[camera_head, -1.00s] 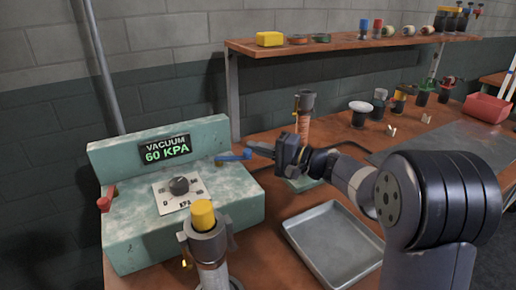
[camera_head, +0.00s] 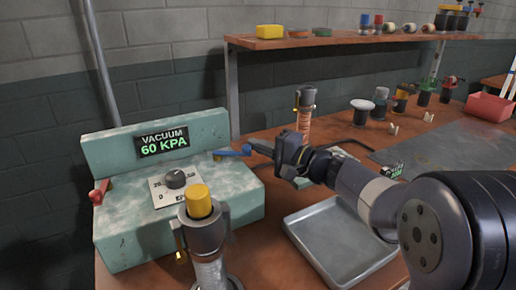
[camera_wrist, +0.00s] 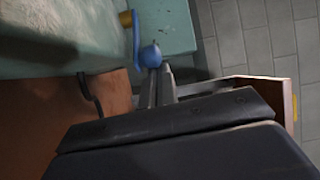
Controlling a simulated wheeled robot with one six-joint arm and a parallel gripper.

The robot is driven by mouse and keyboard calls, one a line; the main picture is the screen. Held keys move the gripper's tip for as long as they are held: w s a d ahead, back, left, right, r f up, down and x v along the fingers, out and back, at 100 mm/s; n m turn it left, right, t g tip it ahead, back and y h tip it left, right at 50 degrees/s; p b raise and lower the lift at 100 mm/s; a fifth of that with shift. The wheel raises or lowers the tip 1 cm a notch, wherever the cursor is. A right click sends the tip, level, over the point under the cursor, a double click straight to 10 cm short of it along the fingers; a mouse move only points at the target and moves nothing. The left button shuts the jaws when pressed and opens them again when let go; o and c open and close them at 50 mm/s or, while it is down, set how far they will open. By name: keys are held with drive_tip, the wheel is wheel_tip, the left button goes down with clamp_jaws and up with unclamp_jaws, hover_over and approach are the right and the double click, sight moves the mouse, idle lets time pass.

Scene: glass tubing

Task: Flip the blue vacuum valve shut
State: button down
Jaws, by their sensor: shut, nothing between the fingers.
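The blue vacuum valve lever (camera_head: 228,154) sticks out from the right end of the teal vacuum box (camera_head: 130,236), with a brass fitting at its base. It also shows in the wrist view (camera_wrist: 137,40), ending in a round blue knob. My gripper (camera_head: 262,149) is shut and empty, its fingertips at the knob end of the lever. In the wrist view the fingertips (camera_wrist: 158,72) are right at the knob and seem to touch it. The box's display (camera_head: 163,144) reads VACUUM 60 KPA.
A grey dial (camera_head: 176,180) and a red lever (camera_head: 98,192) are on the box. A yellow-topped holder (camera_head: 199,202) stands in front. A metal tray (camera_head: 333,272) lies below my arm. An orange-brown tube (camera_head: 304,118) stands behind my gripper. A shelf (camera_head: 330,41) runs above.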

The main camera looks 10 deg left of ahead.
sight(252, 172)
drive_tip(key=shift+s+f+b, duration=0.15)
drive_tip(key=shift+s+b, duration=0.55)
drive_tip(key=shift+b, duration=0.35)
drive_tip(key=shift+s+f+b, duration=0.15)
drive_tip(key=shift+s+b, duration=0.55)
drive_tip(key=shift+b, duration=0.35)
drive_tip(key=s+b, duration=0.3)
drive_tip(key=shift+a+r, duration=0.25)
drive_tip(key=shift+a, duration=0.1)
drive_tip(key=shift+b, duration=0.3)
